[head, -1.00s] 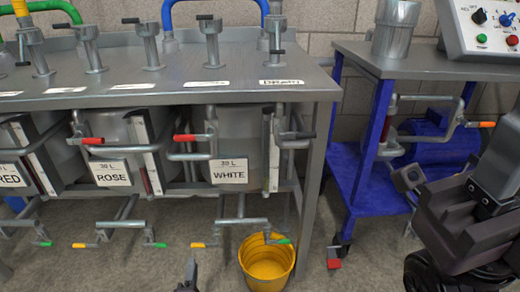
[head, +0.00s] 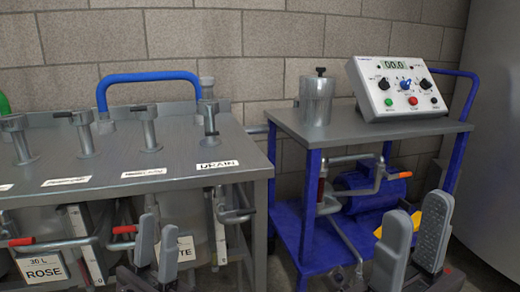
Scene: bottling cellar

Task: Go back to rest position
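My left gripper (head: 157,246) is at the lower left, in front of the steel bench and partly covering the WHITE label. Its two grey fingers point up and stand apart with nothing between them. My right gripper (head: 414,240) is at the lower right, in front of the blue cart. Its fingers also point up and are apart, with no held object visible. A yellow thing (head: 416,220) shows behind the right fingers; I cannot tell what it is.
The steel bench (head: 235,150) with valves and a DRAIN label stands left. The blue-framed cart (head: 350,130) carries a metal canister (head: 316,99) and a control box (head: 399,88) reading 00.0. A large grey surface (head: 495,150) stands at far right. The brick wall is behind.

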